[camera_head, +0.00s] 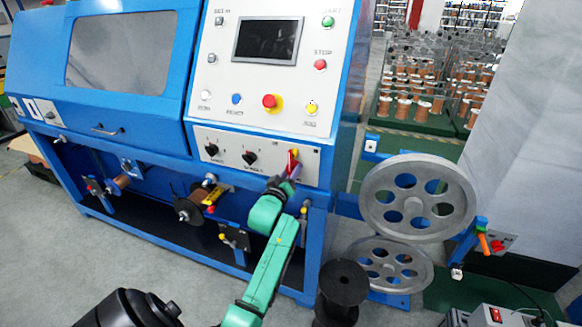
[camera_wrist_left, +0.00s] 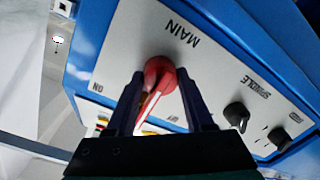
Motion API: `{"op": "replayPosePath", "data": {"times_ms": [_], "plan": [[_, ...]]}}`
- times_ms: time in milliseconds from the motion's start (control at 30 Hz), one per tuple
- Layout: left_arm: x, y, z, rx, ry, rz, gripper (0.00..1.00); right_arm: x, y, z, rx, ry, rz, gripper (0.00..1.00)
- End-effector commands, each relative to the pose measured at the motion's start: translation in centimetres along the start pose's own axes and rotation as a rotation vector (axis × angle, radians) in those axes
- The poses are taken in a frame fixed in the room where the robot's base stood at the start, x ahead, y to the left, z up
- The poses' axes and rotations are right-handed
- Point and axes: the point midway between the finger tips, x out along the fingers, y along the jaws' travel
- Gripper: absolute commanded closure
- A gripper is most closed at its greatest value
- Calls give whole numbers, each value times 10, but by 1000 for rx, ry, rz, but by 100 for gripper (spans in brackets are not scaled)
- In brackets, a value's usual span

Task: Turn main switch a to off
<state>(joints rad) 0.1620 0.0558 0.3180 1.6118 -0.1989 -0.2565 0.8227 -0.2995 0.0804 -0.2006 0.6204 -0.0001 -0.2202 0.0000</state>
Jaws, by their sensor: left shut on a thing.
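The main switch (camera_head: 293,158) is a red rotary knob on the right of the white lower panel of the blue machine. In the left wrist view the red switch (camera_wrist_left: 159,74) sits below the upside-down word MAIN, with ON to its left and OFF to its right. Its handle points toward my gripper, between the two labels; its exact setting is unclear. My left gripper (camera_head: 287,175) reaches up to it on a green arm. In the wrist view the dark fingers of the left gripper (camera_wrist_left: 157,100) are on either side of the red handle, shut on it.
Two black knobs (camera_head: 250,158) sit left of the switch, one marked SPINDLE. Above are several buttons, including a red emergency button (camera_head: 269,101), and a dark screen (camera_head: 267,41). Large grey pulleys (camera_head: 418,197) stand to the right, and a black spool (camera_head: 343,285) is below.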

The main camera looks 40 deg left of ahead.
Motion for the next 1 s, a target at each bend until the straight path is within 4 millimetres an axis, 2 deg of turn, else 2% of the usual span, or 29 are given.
{"op": "replayPosePath", "data": {"times_ms": [33, 100, 500, 700, 1000], "plan": [[0, 3, -3, -45, -5, -2, 100, -9, 0, -1, 0, 0, -1, 50], [0, 2, -3, -111, -8, -2, 100, -15, -1, -2, 0, 0, -1, 50], [0, 1, -2, -477, -28, 2, 100, -45, -1, -4, 1, 0, -2, 50], [0, 0, -2, -620, -35, 3, 100, -53, 0, -5, 1, 0, -2, 50], [0, -1, -1, -740, -42, 5, 100, -58, 0, -5, 2, 0, -1, 50]]}}
